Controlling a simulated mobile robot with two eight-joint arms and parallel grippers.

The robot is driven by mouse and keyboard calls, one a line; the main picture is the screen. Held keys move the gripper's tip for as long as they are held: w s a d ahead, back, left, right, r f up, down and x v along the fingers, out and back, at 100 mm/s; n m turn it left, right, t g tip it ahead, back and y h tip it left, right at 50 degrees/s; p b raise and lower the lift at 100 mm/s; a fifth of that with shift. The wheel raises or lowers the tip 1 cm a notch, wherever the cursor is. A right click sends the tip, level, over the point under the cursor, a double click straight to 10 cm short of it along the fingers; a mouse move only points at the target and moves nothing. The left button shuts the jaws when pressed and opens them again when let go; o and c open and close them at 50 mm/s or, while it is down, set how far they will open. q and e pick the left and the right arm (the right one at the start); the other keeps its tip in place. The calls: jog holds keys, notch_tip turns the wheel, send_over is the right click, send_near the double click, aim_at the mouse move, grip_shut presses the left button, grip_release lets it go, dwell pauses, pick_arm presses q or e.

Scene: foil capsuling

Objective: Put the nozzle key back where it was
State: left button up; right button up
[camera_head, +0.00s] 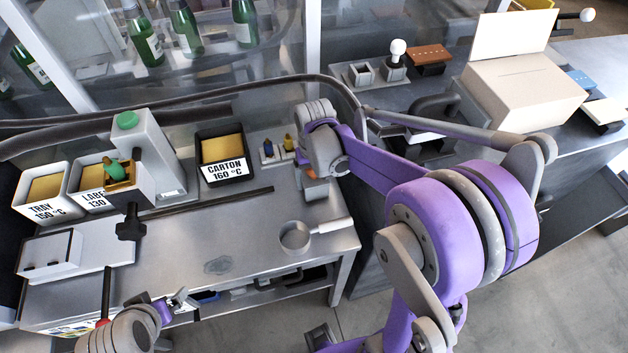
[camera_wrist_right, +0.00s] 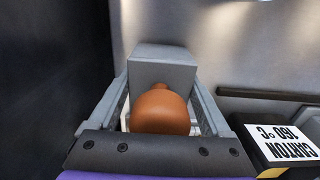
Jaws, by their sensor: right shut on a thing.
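My right gripper (camera_head: 312,187) is over the right end of the steel bench, right of the small blue and yellow pieces. In the right wrist view the right gripper (camera_wrist_right: 160,95) is shut on an orange-brown, rounded handle (camera_wrist_right: 160,110), which I take to be the nozzle key. A grey block (camera_wrist_right: 161,65) shows just beyond the handle at the fingertips; I cannot tell whether it is part of the key. A bit of orange (camera_head: 309,173) shows in the head view, mostly hidden by the gripper. My left gripper (camera_head: 180,299) is at the bench's front edge, its jaws unclear.
The carton bin (camera_head: 224,171) stands left of the right gripper, with tray (camera_head: 45,210) and label bins further left. Small blue (camera_head: 268,150) and yellow (camera_head: 289,142) pieces stand close by. A grey cup with a handle (camera_head: 295,237) sits at the front. The bench middle is mostly clear.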

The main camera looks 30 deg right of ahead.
jog(key=shift+f, duration=0.55)
jog(key=o, duration=1.2)
jog(key=shift+f, duration=0.2)
jog(key=shift+o, duration=1.3)
jog(key=shift+r, duration=0.1)
